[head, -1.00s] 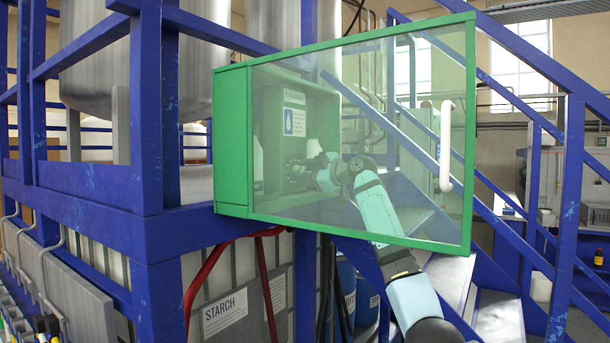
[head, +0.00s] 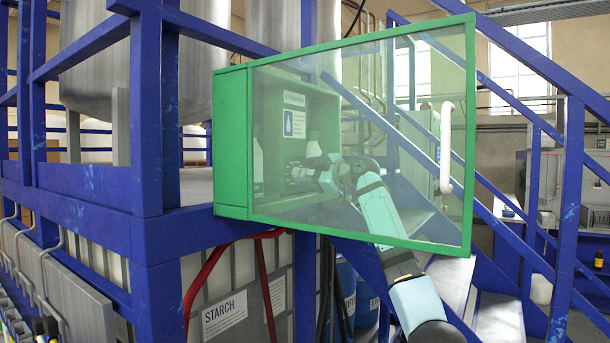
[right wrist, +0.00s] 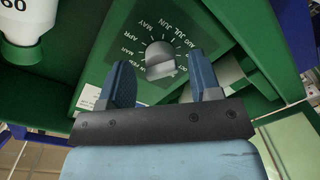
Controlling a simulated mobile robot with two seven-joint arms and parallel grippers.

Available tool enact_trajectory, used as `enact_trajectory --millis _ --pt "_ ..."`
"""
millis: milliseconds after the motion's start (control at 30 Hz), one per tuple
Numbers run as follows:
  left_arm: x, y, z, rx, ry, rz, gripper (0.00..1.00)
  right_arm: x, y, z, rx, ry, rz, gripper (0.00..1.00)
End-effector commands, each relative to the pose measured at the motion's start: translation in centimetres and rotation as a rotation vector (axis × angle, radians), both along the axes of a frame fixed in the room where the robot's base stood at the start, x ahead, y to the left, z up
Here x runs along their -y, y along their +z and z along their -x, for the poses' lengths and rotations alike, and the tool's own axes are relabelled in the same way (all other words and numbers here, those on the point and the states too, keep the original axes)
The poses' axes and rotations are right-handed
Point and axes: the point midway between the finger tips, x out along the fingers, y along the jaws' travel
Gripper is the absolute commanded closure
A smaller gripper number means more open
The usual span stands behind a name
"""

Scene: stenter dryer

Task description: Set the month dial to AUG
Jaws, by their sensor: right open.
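The month dial (right wrist: 160,56) is a round pale grey knob on a dark green panel in the right wrist view. Month names ring it; APR, MAY, JUN, JUL and AUG (right wrist: 180,41) are legible, the last at its upper right. I cannot tell which month the knob points at. My right gripper (right wrist: 162,78) is open, its two blue fingers either side of the knob's lower part in the picture; contact cannot be told. In the head view my right gripper (head: 292,173) is inside the green cabinet (head: 232,150), seen through the clear door. My left gripper is out of view.
The cabinet's clear, green-framed door (head: 400,110) stands open in front of my right arm, with a white handle (head: 446,147). A white bottle (right wrist: 28,30) is beside the dial panel. Blue stair rails (head: 545,200) stand at the right.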

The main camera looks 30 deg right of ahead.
Motion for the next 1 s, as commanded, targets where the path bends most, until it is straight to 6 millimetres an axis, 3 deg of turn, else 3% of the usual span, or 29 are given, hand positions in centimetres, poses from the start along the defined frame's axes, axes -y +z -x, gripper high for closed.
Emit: enact_trajectory --millis 533,700,1000 --pt "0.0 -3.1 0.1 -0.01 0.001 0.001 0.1 4.6 0.4 10.2 0.003 -0.003 0.003 0.42" --pt "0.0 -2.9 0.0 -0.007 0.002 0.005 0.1 5.2 0.5 11.6 0.002 -0.001 0.001 0.42" --pt "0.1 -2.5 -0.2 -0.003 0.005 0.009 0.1 5.3 0.6 12.0 0.002 -0.001 0.0 0.42"
